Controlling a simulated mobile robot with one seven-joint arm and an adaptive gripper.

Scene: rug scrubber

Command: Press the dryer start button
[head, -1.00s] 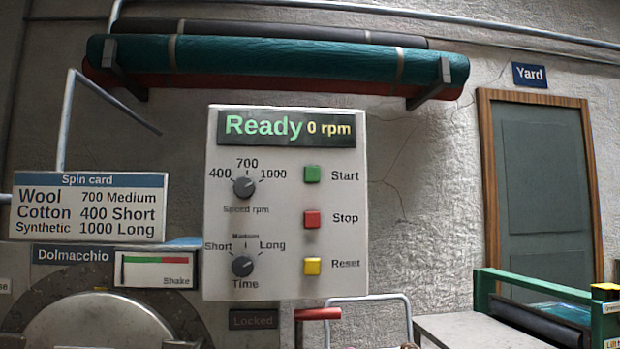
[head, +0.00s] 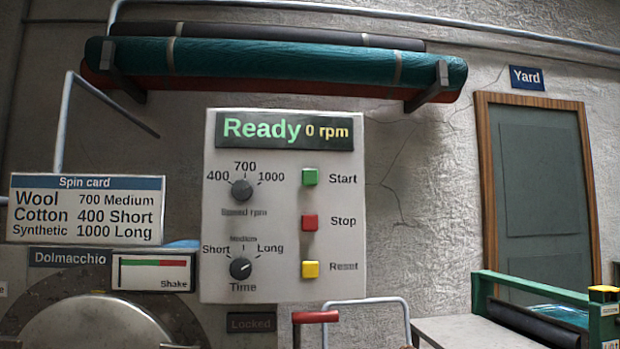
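The dryer control panel (head: 283,285) is a pale box in the middle of the head view. Its green Start button (head: 310,177) is at the upper right of the panel, above the red Stop button (head: 309,222) and the yellow Reset button (head: 310,269). The display (head: 284,130) reads "Ready 0 rpm". The speed knob (head: 241,190) and the time knob (head: 240,268) are on the left side; the time knob's mark seems to point up and right, toward Long. My gripper is not in view.
A spin card (head: 86,209) hangs left of the panel, above the drum machine (head: 95,325). A red-handled lever (head: 315,317) and a "Locked" sign (head: 251,322) are below. A grey table (head: 455,328) with a green frame (head: 535,287) stands at right. Rolled rugs (head: 280,65) hang above.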

